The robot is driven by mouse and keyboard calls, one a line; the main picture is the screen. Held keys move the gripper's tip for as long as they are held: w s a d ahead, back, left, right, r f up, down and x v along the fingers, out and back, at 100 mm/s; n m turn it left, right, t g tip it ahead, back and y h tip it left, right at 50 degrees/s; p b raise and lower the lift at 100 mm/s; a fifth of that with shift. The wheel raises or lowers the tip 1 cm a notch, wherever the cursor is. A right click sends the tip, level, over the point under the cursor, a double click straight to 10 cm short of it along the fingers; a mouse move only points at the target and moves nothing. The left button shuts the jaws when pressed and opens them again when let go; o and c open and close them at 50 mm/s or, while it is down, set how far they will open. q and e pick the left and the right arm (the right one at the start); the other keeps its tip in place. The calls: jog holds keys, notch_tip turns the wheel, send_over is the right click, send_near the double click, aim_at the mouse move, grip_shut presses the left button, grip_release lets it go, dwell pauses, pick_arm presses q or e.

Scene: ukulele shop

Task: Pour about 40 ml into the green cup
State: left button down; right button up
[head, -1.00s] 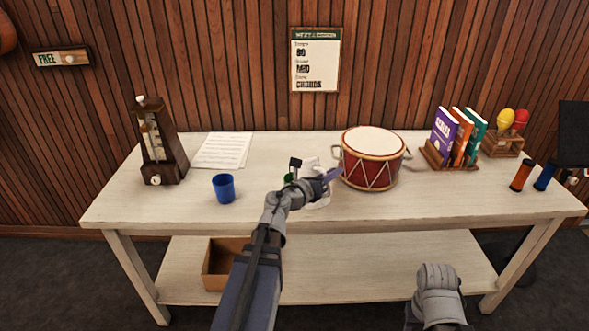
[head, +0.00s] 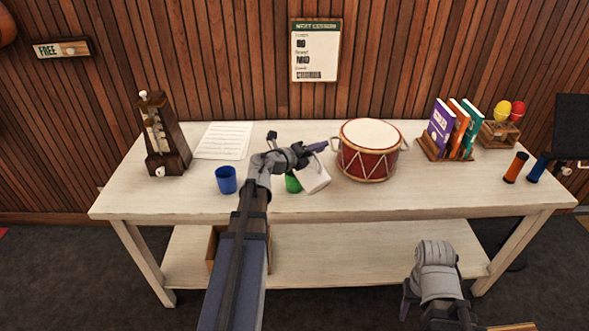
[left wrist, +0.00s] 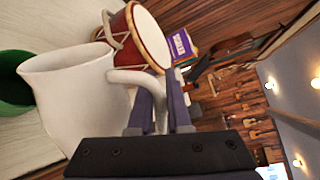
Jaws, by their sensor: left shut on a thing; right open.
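A white pitcher (head: 314,178) is tilted toward the green cup (head: 293,184), which is partly hidden behind my left arm and the pitcher in the head view. My left gripper (head: 312,150) is shut on the pitcher's handle. In the left wrist view the pitcher (left wrist: 75,95) fills the left side, with its spout pointing to the green cup (left wrist: 14,85) at the left edge. I cannot see any liquid or the level in the cup. My right gripper (head: 430,300) is open and empty, low in front of the table.
A blue cup (head: 226,180) stands left of my left arm. A red drum (head: 369,160) stands just right of the pitcher. A metronome (head: 162,135), a music sheet (head: 223,140), books (head: 455,130) and shakers (head: 515,167) are also on the table (head: 420,192).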

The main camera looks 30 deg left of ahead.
pick_arm(q)
jog(key=shift+w+a+n, duration=0.35)
jog(key=shift+a+n, duration=0.25)
jog(key=shift+w+a+r+n+p, duration=0.15)
jog(key=shift+a+r+n+p, duration=0.25)
jog(key=shift+r+n+p, duration=0.15)
jog(key=shift+h, duration=0.3)
jog(key=shift+d+f, duration=0.25)
jog(key=shift+d, duration=0.15)
jog(key=shift+s+d, duration=0.1)
jog(key=shift+s, duration=0.1)
jog(key=shift+d, duration=0.35)
